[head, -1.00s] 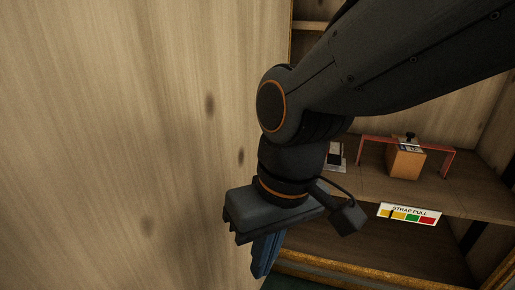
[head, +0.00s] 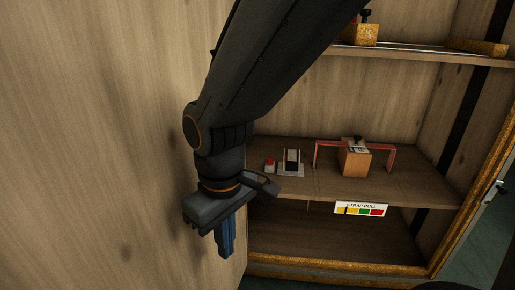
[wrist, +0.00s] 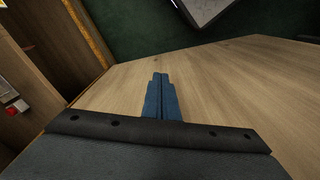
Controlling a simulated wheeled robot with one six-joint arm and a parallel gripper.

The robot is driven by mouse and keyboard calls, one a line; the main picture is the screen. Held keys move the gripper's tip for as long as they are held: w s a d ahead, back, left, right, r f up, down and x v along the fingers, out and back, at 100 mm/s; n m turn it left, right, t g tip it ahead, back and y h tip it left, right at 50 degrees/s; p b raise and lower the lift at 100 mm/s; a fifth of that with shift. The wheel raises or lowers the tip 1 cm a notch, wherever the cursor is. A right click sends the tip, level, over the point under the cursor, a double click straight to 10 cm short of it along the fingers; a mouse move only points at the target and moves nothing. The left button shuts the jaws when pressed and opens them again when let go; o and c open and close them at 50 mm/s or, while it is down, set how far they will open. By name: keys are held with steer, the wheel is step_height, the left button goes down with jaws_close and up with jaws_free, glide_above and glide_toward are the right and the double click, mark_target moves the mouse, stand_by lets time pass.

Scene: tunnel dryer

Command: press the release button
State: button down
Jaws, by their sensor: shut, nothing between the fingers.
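The release button is a small red button (head: 269,162) on a pale box, on the middle shelf at its left end in the head view. It also shows as a red spot at the left edge of the wrist view (wrist: 11,111). A grey plate with a dark switch-like part (head: 292,162) stands just right of it. My gripper (head: 228,254) points down, left of the shelf and apart from the button. Its blue fingers are shut and empty, and they show again in the wrist view (wrist: 160,80).
A red frame (head: 325,145) stands around an orange-brown block (head: 355,160) with a black knob. A wooden panel (head: 90,140) fills the left side. An upper shelf (head: 420,58) holds another block.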

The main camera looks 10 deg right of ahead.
steer(key=w+d+f+n+h+p, duration=0.1)
steer(key=w+d+f+n+p, duration=0.1)
steer(key=w+d+p, duration=0.6)
step_height(320, 180, up, 7)
steer(key=n+t+y+p, duration=0.45)
steer(key=t+p, duration=0.35)
steer(key=p, duration=0.9)
glide_above(270, 161)
steer(key=shift+s+d+m, duration=0.2)
steer(key=shift+d+m, duration=0.25)
steer(key=shift+f, duration=0.1)
step_height(270, 161, down, 7)
steer(key=b, duration=0.5)
steer(key=shift+f+b, duration=0.65)
steer(key=shift+f, duration=0.2)
steer(key=shift+f, duration=0.15)
steer(key=shift+f, duration=0.3)
